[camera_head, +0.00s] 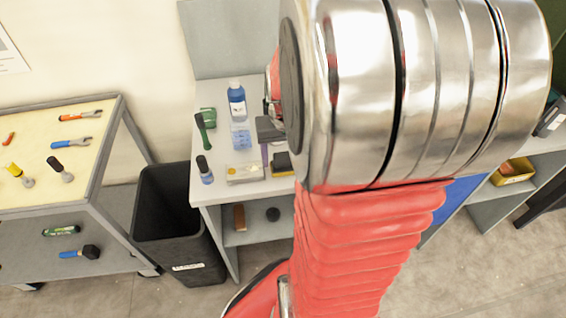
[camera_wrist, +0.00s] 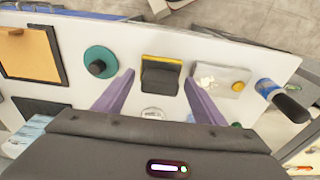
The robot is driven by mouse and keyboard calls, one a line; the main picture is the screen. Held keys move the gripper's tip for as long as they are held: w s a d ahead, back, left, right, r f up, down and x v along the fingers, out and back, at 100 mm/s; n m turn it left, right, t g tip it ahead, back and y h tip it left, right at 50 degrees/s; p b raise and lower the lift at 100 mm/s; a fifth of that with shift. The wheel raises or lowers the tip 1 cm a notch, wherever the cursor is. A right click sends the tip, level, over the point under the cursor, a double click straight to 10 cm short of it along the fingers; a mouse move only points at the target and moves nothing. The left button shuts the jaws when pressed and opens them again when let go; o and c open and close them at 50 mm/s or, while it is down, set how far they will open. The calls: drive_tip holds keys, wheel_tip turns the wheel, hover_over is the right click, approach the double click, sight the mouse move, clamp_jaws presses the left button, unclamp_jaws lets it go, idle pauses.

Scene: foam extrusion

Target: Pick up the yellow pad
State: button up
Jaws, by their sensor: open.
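A small black block with a yellow base or rim, which fits the yellow pad (camera_wrist: 161,76), lies on the white tabletop between my fingers in the wrist view. In the head view this pad (camera_head: 283,163) shows beside my arm, partly covered by it. My gripper (camera_wrist: 160,80) is open, with one purple finger on each side of the pad and nothing held. In the head view my gripper (camera_head: 265,150) hangs over the table, mostly behind my arm. I cannot tell its height above the pad. A flat orange-yellow sheet (camera_wrist: 28,50) lies on a black board at the left in the wrist view.
A teal disc with a black knob (camera_wrist: 98,62) and a clear-and-white piece (camera_wrist: 221,80) flank the pad. A blue, black-capped bottle (camera_wrist: 284,98) is at right. In the head view, a black bin (camera_head: 175,215) and a tool bench (camera_head: 105,150) stand left of the table.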

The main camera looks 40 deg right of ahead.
sight(283, 154)
drive_tip(key=shift+c, duration=0.4)
drive_tip(key=c, duration=1)
drive_tip(key=shift+c, duration=0.2)
wheel_tip(283, 154, up, 10)
drive_tip(key=o, duration=0.4)
drive_tip(key=c, duration=0.3)
